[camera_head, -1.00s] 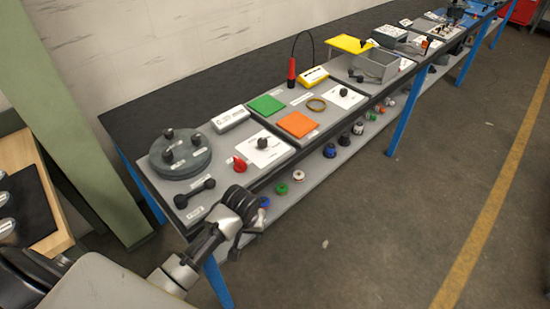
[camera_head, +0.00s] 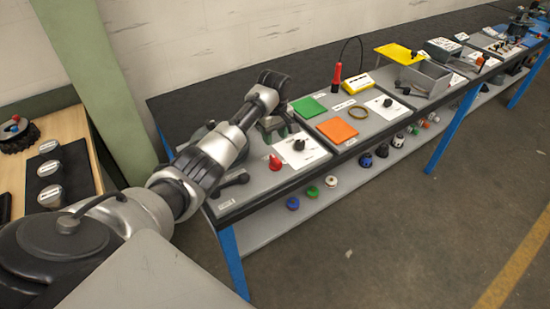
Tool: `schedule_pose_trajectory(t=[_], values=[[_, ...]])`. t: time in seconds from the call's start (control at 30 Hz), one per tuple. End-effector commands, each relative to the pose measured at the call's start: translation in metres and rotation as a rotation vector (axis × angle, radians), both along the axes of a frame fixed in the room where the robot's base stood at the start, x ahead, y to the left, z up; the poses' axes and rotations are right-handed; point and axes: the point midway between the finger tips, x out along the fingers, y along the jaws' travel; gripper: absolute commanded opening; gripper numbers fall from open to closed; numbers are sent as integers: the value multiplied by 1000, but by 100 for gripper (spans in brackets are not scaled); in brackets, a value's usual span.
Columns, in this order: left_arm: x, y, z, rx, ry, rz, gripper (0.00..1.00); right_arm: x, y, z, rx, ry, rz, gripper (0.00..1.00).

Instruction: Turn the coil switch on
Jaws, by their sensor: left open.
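My left gripper (camera_head: 275,130) is open over the near panel of the bench, pointing down near the white card and the red knob. Its jaws are small and dark, and I see nothing held in them. I cannot read the labels, so which control is the coil switch is not certain. A red knob (camera_head: 275,163) stands just below the gripper in the picture. A black knob (camera_head: 299,145) sits on a white card (camera_head: 305,157) to its right. A black lever handle (camera_head: 232,180) lies at the panel's near left corner. My right gripper is not in view.
My left arm hides most of a round grey disc (camera_head: 203,133). Green (camera_head: 308,107) and orange (camera_head: 338,130) pads, a red-handled probe (camera_head: 336,76) and a grey box (camera_head: 424,78) lie farther right. Several round parts, including a green one (camera_head: 312,191), stand on the lower shelf.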

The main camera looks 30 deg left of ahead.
Motion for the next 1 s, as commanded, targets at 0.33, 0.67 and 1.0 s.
schedule_pose_trajectory(t=[0.33, 0.67, 1.0], values=[[-1, -2, -64, -1, 4, -4, 45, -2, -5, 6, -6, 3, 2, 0], [0, -1, -99, 1, -1, -6, 45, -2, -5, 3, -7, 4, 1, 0], [0, -2, -100, 1, -1, -6, 37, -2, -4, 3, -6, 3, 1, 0]])
